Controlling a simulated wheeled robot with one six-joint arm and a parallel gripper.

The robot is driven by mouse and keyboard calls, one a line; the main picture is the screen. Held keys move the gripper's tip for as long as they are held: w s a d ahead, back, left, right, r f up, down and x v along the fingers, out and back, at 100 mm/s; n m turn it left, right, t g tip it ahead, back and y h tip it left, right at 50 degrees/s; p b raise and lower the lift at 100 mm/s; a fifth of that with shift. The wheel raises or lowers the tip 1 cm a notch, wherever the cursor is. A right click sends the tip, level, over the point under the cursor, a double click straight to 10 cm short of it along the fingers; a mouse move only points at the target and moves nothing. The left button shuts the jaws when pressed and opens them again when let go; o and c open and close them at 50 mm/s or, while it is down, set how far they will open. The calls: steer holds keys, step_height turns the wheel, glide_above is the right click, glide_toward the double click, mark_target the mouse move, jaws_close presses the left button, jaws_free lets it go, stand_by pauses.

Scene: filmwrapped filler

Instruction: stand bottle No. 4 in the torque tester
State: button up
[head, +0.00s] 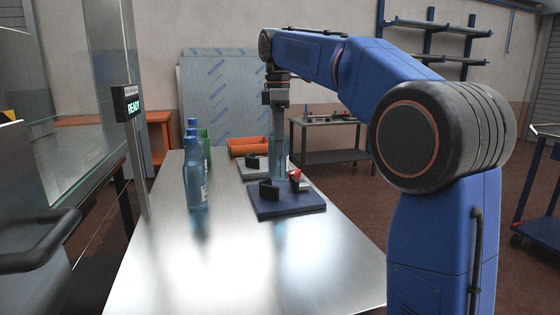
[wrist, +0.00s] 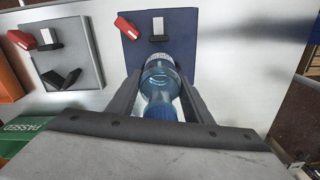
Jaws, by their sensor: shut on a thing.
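My gripper (wrist: 160,98) is shut on a clear blue bottle (wrist: 158,72) with a blue cap (wrist: 160,112). The bottle looks upright; its number is not readable. In the head view the held bottle (head: 280,168) is over or at the navy-based fixture (head: 290,210), beside its black jaw block (head: 268,190) and red-tipped part (head: 295,175). I cannot tell whether its bottom touches the base. In the wrist view the navy base (wrist: 182,18) shows a red part (wrist: 127,27) and a pale block. Which fixture is the torque tester is not marked.
A grey fixture (wrist: 85,40) with black blocks and a red part lies beside the navy one. Several blue bottles (head: 195,185) stand in a row at the table's left. A green PASSED bin (wrist: 22,130) and orange bin (head: 248,147) are behind. The table front (head: 250,265) is clear.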

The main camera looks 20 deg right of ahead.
mark_target(278, 157)
steer(key=shift+f, duration=2.3)
steer(key=shift+f, duration=0.1)
steer(key=o, duration=1.4)
steer(key=shift+c, duration=0.2)
step_height(278, 157, up, 12)
steer(key=shift+r, duration=0.1)
